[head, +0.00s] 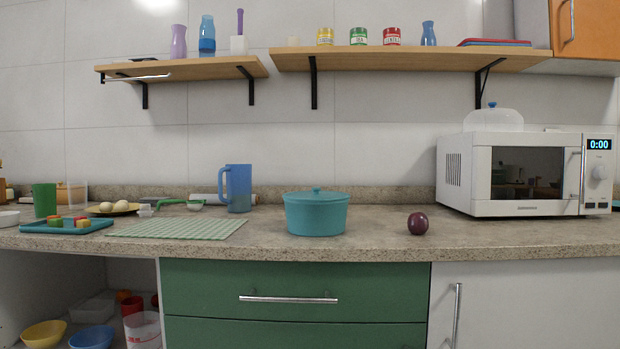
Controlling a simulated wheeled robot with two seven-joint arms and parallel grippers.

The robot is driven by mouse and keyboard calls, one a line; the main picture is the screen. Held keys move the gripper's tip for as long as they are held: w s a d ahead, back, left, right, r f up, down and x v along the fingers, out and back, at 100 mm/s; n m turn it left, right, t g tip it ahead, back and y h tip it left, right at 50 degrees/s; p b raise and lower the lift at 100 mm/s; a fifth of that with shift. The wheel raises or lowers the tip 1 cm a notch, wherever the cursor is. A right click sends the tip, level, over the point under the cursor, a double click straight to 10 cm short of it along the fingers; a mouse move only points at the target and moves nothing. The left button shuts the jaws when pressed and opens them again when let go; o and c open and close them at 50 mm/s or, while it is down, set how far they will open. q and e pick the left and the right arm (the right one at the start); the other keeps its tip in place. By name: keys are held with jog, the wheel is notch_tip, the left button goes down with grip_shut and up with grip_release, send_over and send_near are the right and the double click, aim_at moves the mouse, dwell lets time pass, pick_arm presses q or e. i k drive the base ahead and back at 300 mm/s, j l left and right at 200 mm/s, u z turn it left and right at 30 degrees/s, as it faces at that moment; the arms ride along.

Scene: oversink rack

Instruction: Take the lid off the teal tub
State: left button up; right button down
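The teal tub (316,218) stands upright on the counter near the middle of the head view.
A blue pitcher (238,188) and a green checked mat (178,227) are left of the tub. A dark red round fruit (417,223) and a white microwave (525,174) are to the right. Wooden shelves (410,60) hang above. The counter (375,232) around the tub is clear.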

aim_at(316, 195)
jog(key=i+j+z, duration=0.15)
jog(key=j, duration=0.25)
jog(key=i+j+z, duration=0.1)
jog(key=j, duration=0.3)
jog(key=i+j+z, duration=0.15)
jog(key=j, duration=0.25)
jog(key=i+j+z, duration=0.15)
jog(key=j, duration=0.25)
